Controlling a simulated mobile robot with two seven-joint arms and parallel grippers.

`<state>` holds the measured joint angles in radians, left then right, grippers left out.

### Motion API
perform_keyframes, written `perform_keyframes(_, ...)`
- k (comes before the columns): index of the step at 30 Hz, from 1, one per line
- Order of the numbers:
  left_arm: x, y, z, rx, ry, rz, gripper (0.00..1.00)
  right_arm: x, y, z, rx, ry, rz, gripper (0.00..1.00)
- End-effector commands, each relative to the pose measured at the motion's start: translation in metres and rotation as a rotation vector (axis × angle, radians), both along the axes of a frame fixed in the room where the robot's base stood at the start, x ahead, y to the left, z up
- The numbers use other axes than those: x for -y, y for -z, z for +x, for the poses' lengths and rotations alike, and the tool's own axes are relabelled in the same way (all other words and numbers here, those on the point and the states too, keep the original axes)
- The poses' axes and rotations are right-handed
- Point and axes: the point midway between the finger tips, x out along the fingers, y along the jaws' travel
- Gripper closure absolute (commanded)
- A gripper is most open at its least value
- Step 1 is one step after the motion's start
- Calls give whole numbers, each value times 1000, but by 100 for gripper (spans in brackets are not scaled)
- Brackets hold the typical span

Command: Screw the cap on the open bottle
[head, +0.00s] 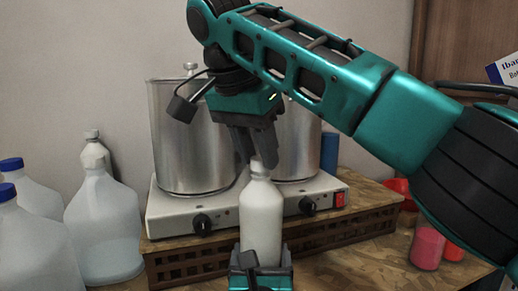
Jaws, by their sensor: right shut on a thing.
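A white bottle (262,217) stands upright in the middle of the head view. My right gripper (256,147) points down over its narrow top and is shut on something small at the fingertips. The fingers hide most of it, so I cannot tell the cap from the bottle neck. My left gripper (262,270) is low in the view, with its fingers on both sides of the bottle's lower part. I cannot see whether they press on it.
A two-burner hot plate (180,217) with two metal pots (187,140) stands behind the bottle on a wooden rack (190,264). Large jugs (105,225) crowd the left. A pink cup (427,247) and a blue cylinder (329,152) are at right.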

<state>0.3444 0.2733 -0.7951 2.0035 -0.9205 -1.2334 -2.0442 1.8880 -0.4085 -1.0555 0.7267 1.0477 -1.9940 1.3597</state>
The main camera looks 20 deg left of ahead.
Motion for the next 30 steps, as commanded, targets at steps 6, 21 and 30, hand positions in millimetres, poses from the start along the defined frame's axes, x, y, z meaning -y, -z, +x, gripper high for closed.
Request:
perform_keyframes(6, 0, 1, 0, -2, 1, 1, 100, 0, 0, 0, 3, 13, 2, 93)
perform_keyframes(21, 0, 1, 0, -2, 1, 0, 100, 0, 0, 0, 2, 10, 2, 40)
perform_keyframes(30, 0, 1, 0, -2, 0, 0, 100, 0, 0, 0, 1, 10, 2, 13)
